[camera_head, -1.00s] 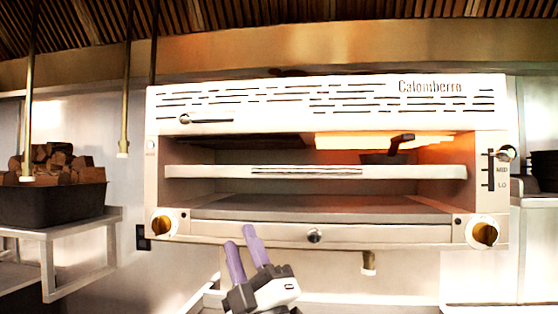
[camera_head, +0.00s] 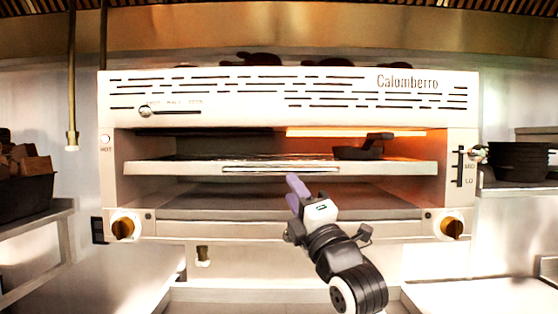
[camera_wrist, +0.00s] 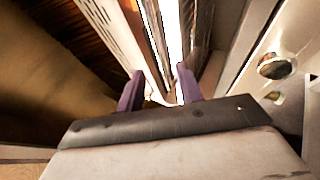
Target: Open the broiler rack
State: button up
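The broiler (camera_head: 290,88) is a white countertop unit with an open front. Its rack (camera_head: 180,168) is a flat shelf across the middle of the opening, with a pale front edge and a slotted handle strip (camera_head: 280,169) at its centre. My gripper (camera_head: 291,189) has two purple fingers and is just in front of and slightly below that strip in the head view. In the wrist view the fingers (camera_wrist: 160,70) are apart, with the bright rack edge (camera_wrist: 165,30) running between and beyond them. I cannot tell whether they touch it.
A dark pan (camera_head: 358,152) sits on the rack at the right under the glowing element. Knobs (camera_head: 124,227) (camera_head: 452,227) flank the lower drawer. A level lever (camera_head: 478,153) sticks out at right. Dark pans (camera_head: 520,161) stand on a right shelf; a wood bin (camera_head: 22,195) is at left.

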aim_at(281, 172)
jog(key=p+x, duration=0.3)
jog(key=x, duration=0.3)
jog(key=shift+w+a+r, duration=0.15)
jog(key=shift+r, duration=0.15)
jog(key=shift+w+a+r, duration=0.2)
jog(key=shift+w+a, duration=0.05)
jog(key=shift+w, duration=0.3)
jog(key=shift+c, duration=0.4)
grip_shut()
